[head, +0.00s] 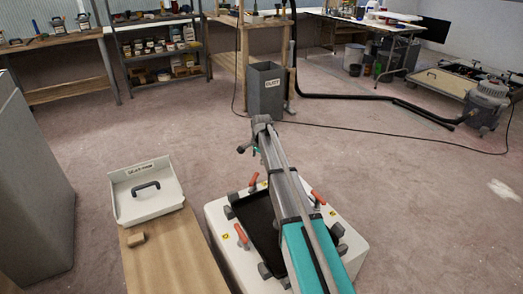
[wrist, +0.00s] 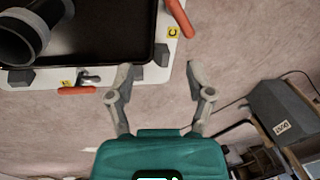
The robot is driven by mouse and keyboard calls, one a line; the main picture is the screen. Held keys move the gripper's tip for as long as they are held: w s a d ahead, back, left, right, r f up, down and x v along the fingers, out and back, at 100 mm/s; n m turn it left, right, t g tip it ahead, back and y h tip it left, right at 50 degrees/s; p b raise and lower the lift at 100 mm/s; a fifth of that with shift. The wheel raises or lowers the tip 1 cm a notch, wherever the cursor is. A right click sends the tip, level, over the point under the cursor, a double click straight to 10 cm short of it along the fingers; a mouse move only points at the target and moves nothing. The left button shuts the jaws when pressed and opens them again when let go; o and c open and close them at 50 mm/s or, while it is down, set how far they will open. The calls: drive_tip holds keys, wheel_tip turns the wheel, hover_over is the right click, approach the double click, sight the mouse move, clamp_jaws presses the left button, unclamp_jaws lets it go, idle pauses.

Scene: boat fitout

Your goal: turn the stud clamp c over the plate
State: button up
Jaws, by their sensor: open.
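A black plate (head: 258,222) lies on a white base (head: 222,250), ringed by red-handled clamps and dark grey blocks. Stud clamp c (wrist: 180,17) shows in the wrist view as a red handle next to a yellow C label. The handle slants across the white rim and points out past its edge, and its upper end is cut off by the frame.
Another red handle (wrist: 77,90) lies along the neighbouring edge; more handles stand at the near left (head: 242,235) and right (head: 317,197). A grey bin (head: 265,92) stands beyond. A white tray (head: 146,190) sits on a wooden bench (head: 175,255) at left.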

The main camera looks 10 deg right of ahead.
drive_tip(key=s+r+n+p, duration=0.3)
drive_tip(key=s+r+p, duration=0.5)
drive_tip(key=s, duration=0.1)
drive_tip(key=shift+s+a+r+g, duration=0.15)
drive_tip(key=shift+s+r+g, duration=0.1)
drive_tip(key=shift+r+g, duration=0.1)
idle(0.4)
drive_tip(key=n+y+b, duration=0.1)
drive_tip(key=n+b, duration=0.2)
drive_tip(key=b, duration=1)
hover_over(254, 178)
drive_tip(key=s+d, duration=0.2)
wheel_tip(254, 178, down, 13)
drive_tip(key=shift+w+d+f+b, duration=0.3)
drive_tip(key=shift+w+f+b, duration=0.05)
drive_tip(key=shift+w, duration=0.15)
drive_tip(key=shift+f, duration=0.15)
drive_tip(key=f+b, duration=0.4)
drive_tip(key=w+a+f+b, duration=0.1)
drive_tip(key=f+b, duration=0.3)
drive_tip(key=b, duration=0.1)
drive_tip(key=a+f+b, duration=0.1)
drive_tip(key=f+b, duration=0.3)
drive_tip(key=f, duration=0.1)
drive_tip(key=shift+w+a+f+b, duration=0.1)
drive_tip(key=shift+w+a+b, duration=0.05)
drive_tip(key=shift+b, duration=0.15)
drive_tip(key=shift+c, duration=0.3)
